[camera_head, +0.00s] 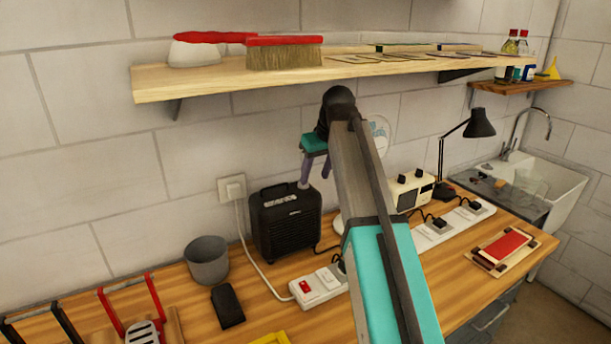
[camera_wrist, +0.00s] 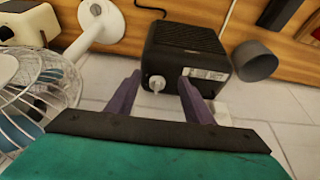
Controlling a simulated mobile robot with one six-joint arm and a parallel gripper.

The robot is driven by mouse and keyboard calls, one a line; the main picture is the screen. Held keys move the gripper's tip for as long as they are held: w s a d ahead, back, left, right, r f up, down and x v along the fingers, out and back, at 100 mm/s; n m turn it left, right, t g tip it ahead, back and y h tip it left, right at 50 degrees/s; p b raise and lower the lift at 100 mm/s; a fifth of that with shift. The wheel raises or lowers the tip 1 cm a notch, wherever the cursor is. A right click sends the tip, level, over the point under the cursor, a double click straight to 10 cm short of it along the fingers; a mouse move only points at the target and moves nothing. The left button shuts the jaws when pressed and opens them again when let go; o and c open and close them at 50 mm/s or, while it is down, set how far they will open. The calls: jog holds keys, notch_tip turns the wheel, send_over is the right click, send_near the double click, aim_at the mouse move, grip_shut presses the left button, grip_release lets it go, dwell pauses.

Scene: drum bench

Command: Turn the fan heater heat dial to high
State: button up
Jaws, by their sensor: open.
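The fan heater (camera_head: 287,222) is a black box on the wooden bench against the wall. In the wrist view the heater (camera_wrist: 190,40) shows a pale label and, beside it, a small white dial (camera_wrist: 156,84) on its top panel. My gripper (camera_head: 315,180) is open above the right part of the heater's top. In the wrist view its two purple fingers (camera_wrist: 160,80) lie on either side of the dial in the picture, with a gap between them and the dial. Whether the fingertips are at the dial's height I cannot tell. The dial's setting is too small to read.
A white desk fan (camera_wrist: 35,95) stands close beside the heater, partly behind my arm in the head view. A wooden shelf (camera_head: 160,84) with brushes overhangs the bench. A grey cup (camera_head: 207,262) and a power strip (camera_head: 318,285) are near the heater.

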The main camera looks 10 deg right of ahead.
jog(key=w, duration=0.2)
jog(key=w+a+p, duration=0.1)
jog(key=w, duration=0.1)
jog(key=shift+w+a+r, duration=0.1)
jog(key=shift+a+r, duration=0.05)
jog(key=p+x, duration=0.1)
jog(key=x, duration=0.1)
jog(key=shift+w+a+f, duration=0.1)
jog(key=shift+f, duration=0.3)
jog(key=shift+p+x, duration=0.45)
jog(key=shift+x, duration=0.75)
jog(key=c, duration=1)
jog(key=shift+a, duration=0.15)
jog(key=shift+c, duration=0.2)
jog(key=shift+f, duration=0.1)
